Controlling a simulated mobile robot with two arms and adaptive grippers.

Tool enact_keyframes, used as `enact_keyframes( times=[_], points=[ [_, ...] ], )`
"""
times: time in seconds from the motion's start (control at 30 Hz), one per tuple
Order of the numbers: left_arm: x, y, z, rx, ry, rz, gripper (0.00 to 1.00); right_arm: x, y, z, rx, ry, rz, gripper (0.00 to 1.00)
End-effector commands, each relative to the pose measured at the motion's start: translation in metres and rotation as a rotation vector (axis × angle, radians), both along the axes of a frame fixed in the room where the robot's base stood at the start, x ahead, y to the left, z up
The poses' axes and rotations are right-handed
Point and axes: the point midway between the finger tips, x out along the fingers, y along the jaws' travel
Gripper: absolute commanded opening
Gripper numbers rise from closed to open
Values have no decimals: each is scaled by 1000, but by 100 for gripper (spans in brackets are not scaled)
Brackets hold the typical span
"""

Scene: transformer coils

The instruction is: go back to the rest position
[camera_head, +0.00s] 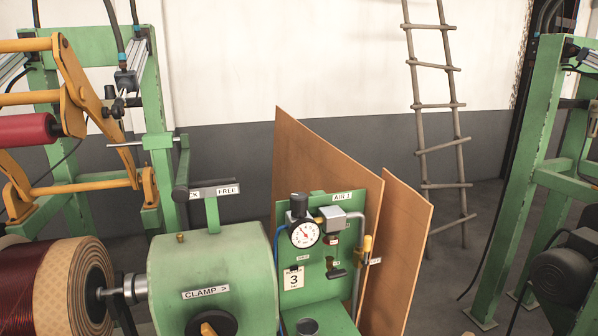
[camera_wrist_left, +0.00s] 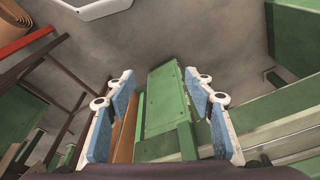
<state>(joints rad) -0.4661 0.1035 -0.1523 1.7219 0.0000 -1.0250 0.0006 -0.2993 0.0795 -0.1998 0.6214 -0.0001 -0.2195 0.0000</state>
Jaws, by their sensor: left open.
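My left gripper (camera_wrist_left: 160,115) shows in the left wrist view with its two blue-padded fingers spread apart. It is open, and nothing is between the pads that I can see to be held. A green machine part (camera_wrist_left: 165,105) and a brown board edge (camera_wrist_left: 126,130) show beyond the fingers, at a distance I cannot tell. Neither gripper shows in the head view. My right gripper is in neither view.
In the head view a green clamp housing (camera_head: 210,270) stands beside a wound coil (camera_head: 55,290). A green air panel (camera_head: 325,250) with a gauge stands before brown boards (camera_head: 405,240). A ladder (camera_head: 436,120) leans on the wall. A green frame (camera_head: 520,180) stands right.

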Motion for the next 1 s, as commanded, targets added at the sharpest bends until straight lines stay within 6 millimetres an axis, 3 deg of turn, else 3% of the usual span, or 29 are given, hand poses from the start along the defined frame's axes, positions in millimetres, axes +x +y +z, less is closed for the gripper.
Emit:
enact_keyframes(
  times=[0.03,0.2,0.4,0.5,0.7,1.0],
  points=[
    [-9,1,-33,3,17,-2,49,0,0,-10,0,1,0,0],
    [-44,6,-117,6,50,-10,49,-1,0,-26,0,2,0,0],
    [-101,15,-200,11,87,-18,49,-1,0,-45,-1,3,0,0],
    [-131,21,-231,14,104,-22,49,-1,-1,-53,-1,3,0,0],
    [-176,30,-264,17,124,-28,49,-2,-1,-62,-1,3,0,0],
    [-190,33,-270,19,128,-31,49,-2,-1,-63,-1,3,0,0]
  ],
)
